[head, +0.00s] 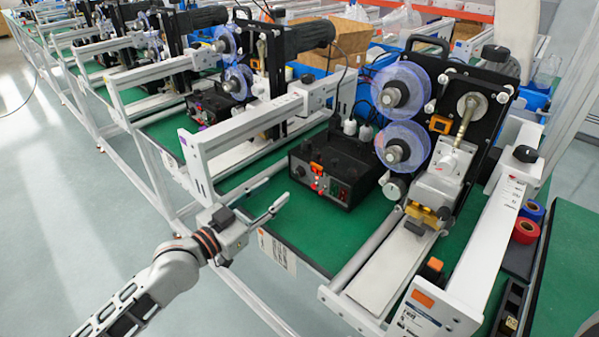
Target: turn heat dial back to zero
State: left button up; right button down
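A black control box (335,172) stands on the green bench top in the middle of the head view. Its front panel carries small red and orange controls (318,178) and a round knob at its left. Which one is the heat dial, and where it points, is too small to tell. My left gripper (284,200) is in front of the bench, to the lower left of the box and apart from it. One pale finger shows clearly, pointing up and right. The other finger is not clear, so its opening cannot be told. I see nothing held. My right gripper is not in view.
A coder machine with clear blue-tinted reels (401,90) stands right of the box. White frame rails (245,135) border the bench on the left and right. Red and blue rolls (526,230) lie at the right. Open floor (60,240) is at the left.

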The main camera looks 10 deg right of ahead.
aim_at(296, 174)
pick_arm(q)
jog(key=shift+w+d, duration=0.35)
jog(key=shift+d, duration=0.2)
jog(key=b+x, duration=0.1)
jog(key=x, duration=0.4)
jog(key=shift+w+d, duration=0.4)
jog(key=shift+d, duration=0.05)
jog(key=shift+w+d, duration=0.1)
jog(key=shift+d, duration=0.05)
grip_shut()
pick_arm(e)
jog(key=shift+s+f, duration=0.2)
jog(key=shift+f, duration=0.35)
